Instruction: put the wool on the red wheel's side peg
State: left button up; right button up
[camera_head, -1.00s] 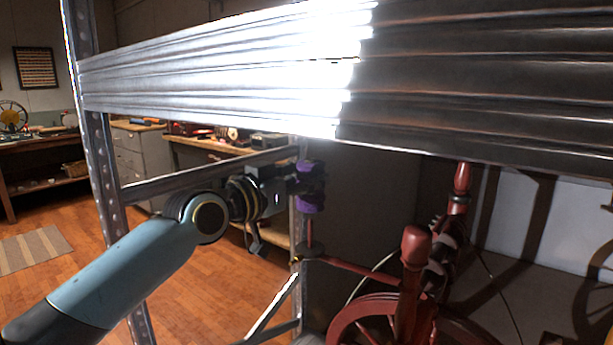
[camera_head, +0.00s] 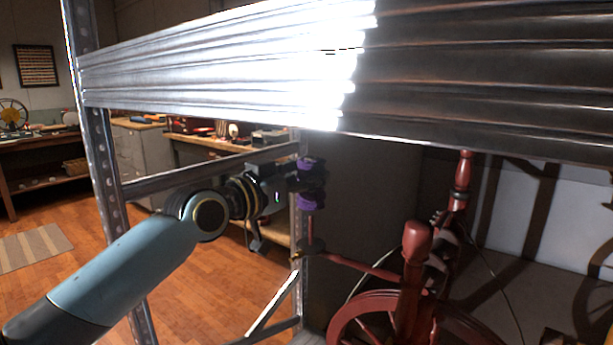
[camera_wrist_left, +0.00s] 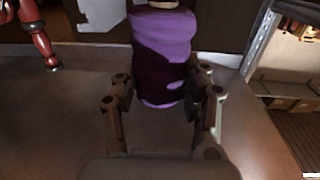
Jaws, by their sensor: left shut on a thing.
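The purple wool (camera_head: 311,199) is upright in my left gripper (camera_head: 306,181), whose fingers cross its middle in the head view. In the left wrist view the wool (camera_wrist_left: 165,38) sits between the two fingers (camera_wrist_left: 163,92), with a pale end at its top. The red wheel (camera_head: 372,304) stands at the lower right in the head view. Its side peg (camera_head: 310,228) rises from a red arm directly below the wool and in line with it. The peg's upper end is not visible; I cannot tell whether the wool is around it or just above. My right gripper is not in view.
A metal shelf panel (camera_head: 215,75) crosses above my left arm. A perforated shelf post (camera_head: 108,185) stands to the left, with a crossbar behind the gripper. Red wooden posts (camera_head: 415,265) of the wheel stand right of the peg. Open floor lies at the left.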

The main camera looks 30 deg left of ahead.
aim_at(306, 209)
pick_arm(q)
jog(key=shift+f, duration=0.15)
jog(key=shift+f+b, duration=3.3)
jog(key=shift+f, duration=0.2)
jog(key=o, duration=1)
jog(key=shift+s, duration=0.2)
jog(key=shift+v, duration=3.6)
